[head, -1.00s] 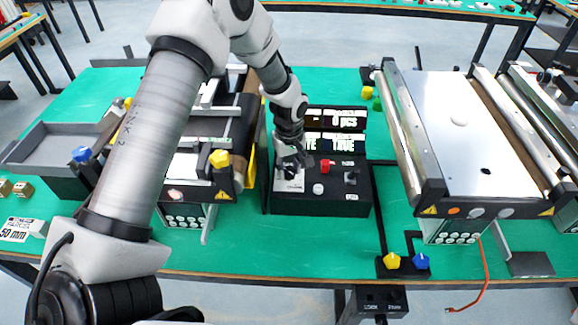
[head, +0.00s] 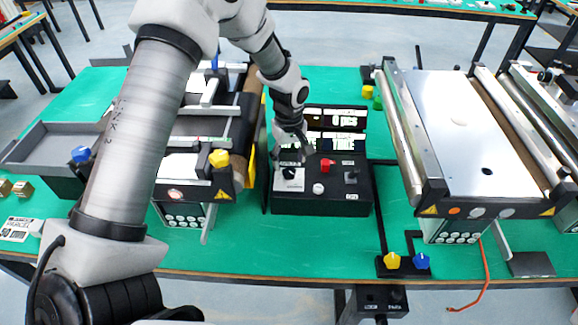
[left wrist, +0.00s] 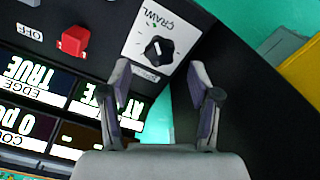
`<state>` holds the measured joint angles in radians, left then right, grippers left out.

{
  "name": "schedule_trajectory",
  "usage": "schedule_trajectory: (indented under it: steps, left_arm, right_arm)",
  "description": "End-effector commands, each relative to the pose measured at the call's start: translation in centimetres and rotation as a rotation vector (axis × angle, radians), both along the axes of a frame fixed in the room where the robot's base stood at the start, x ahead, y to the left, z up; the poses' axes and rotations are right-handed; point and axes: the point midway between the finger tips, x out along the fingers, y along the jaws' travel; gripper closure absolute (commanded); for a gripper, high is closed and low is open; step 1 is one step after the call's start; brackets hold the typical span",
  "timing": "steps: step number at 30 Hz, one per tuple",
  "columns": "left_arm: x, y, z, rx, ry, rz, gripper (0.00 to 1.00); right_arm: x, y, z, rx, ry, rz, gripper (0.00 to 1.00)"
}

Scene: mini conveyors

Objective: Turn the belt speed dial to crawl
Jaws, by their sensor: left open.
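The belt speed dial (head: 290,173) is a black knob on a white plate, at the left of the black control box (head: 320,208). In the left wrist view the dial (left wrist: 158,49) sits near the top centre, with the word CRAWL printed beside it; its exact pointing is too small to tell. My left gripper (head: 291,156) is just above and behind the dial. In the left wrist view its two fingers (left wrist: 158,72) are spread and empty, with the dial just beyond the tips, apart from them. My right gripper is out of view.
A red button (head: 325,165) and a black knob (head: 350,177) are on the same box. Lit displays (head: 336,119) stand behind. A conveyor with a yellow knob (head: 219,158) is left of the box; another conveyor (head: 465,130) stands to the right. Green table top is free in front.

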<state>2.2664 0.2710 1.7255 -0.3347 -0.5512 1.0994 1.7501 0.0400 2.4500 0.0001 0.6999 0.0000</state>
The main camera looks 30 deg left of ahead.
Motion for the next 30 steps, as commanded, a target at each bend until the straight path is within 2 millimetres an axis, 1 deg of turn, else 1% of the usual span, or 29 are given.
schedule_trajectory:
  steps: [1, 6, 10, 14, 30]
  left_arm:
    - [0.1, 0.0, 1.4, 0.000, -0.004, 0.000, 0.38]
    - [0.1, 0.0, 5.7, -0.001, -0.003, 0.000, 0.38]
    - [0.1, 0.0, 7.6, 0.000, 0.000, 0.000, 0.38]
    - [0.0, 0.0, 8.2, -0.001, 0.003, 0.000, 0.38]
    - [0.0, 0.0, 8.1, 0.000, 0.001, 0.000, 0.38]
  right_arm:
    - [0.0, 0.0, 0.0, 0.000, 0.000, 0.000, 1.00]
    - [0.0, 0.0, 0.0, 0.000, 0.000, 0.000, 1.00]
    - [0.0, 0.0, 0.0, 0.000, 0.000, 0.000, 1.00]
    - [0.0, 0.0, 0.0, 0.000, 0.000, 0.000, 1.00]
    - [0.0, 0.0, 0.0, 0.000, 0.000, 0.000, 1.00]
